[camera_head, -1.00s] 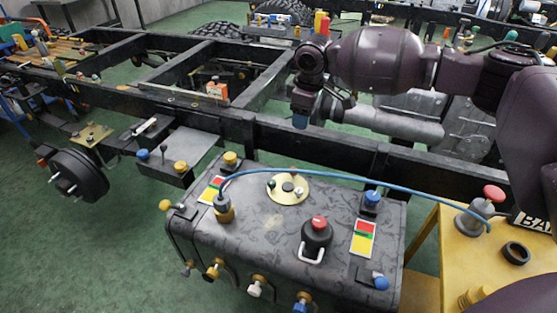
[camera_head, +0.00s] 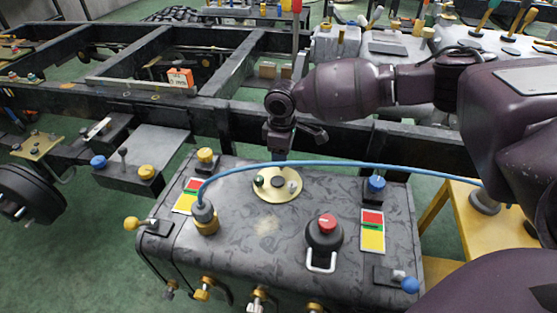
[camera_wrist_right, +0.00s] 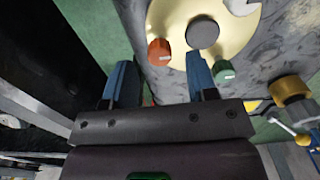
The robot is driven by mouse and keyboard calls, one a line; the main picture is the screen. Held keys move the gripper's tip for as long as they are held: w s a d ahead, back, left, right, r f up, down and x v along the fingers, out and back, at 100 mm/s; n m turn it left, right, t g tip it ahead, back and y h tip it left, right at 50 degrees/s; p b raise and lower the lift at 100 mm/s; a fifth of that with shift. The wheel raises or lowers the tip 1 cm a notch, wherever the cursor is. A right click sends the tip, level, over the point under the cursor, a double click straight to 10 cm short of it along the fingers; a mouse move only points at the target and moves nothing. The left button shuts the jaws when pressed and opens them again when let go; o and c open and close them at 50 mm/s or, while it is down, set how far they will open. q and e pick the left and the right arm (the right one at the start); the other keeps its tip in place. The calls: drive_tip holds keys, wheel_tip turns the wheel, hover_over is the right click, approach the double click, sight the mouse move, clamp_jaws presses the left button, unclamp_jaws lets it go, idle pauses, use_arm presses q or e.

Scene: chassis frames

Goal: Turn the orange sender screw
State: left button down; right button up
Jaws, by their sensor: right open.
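The round brass sender plate (camera_head: 268,197) sits on top of the dark grey tank (camera_head: 215,240). In the right wrist view the orange screw (camera_wrist_right: 159,52) is on the plate (camera_wrist_right: 180,15), beside a grey centre cap (camera_wrist_right: 202,33) and a green screw (camera_wrist_right: 222,71). A white screw (camera_wrist_right: 240,6) is at the top edge. My right gripper (camera_wrist_right: 160,82) is open and empty, with the orange screw ahead of the gap between its blue-tipped fingers. In the head view the right gripper (camera_head: 281,158) hangs over the plate's far edge and hides the orange screw. My left gripper is not seen.
A blue hose (camera_head: 330,165) arches over the tank near the gripper, from the fitting (camera_head: 206,218). A red-topped cap (camera_head: 324,228) with a handle stands in front. The black chassis rail (camera_head: 340,140) runs behind. A yellow table (camera_head: 445,225) stands at the right.

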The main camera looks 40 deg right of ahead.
drive_tip(key=shift+f+b, duration=0.3)
drive_tip(key=shift+f, duration=1)
drive_tip(key=c, duration=0.9)
